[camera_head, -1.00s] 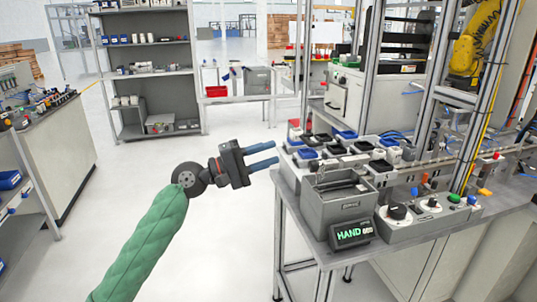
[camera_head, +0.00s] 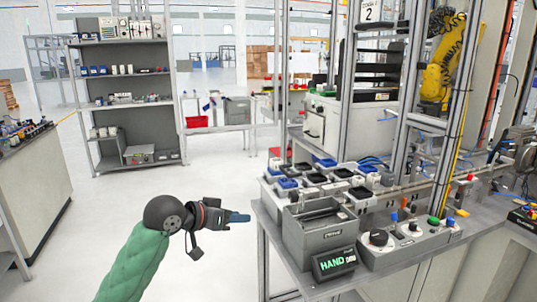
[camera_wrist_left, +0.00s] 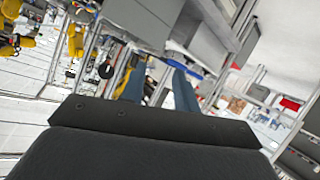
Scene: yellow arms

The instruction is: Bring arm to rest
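My left arm has a green padded sleeve and comes in from the lower left of the head view. My left gripper (camera_head: 239,217) points right, in front of the near left corner of the grey workbench (camera_head: 285,262). In the head view its blue fingers overlap almost edge-on. In the left wrist view the gripper (camera_wrist_left: 159,76) shows two blue fingers standing apart with nothing held between them. My right arm and gripper are in neither view.
On the workbench stand a grey bin (camera_head: 318,236), a display reading HAND (camera_head: 334,263) and several small trays. A grey shelf (camera_head: 130,129) and a red bin (camera_head: 197,122) stand farther back. White floor (camera_head: 215,180) lies open left of the bench.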

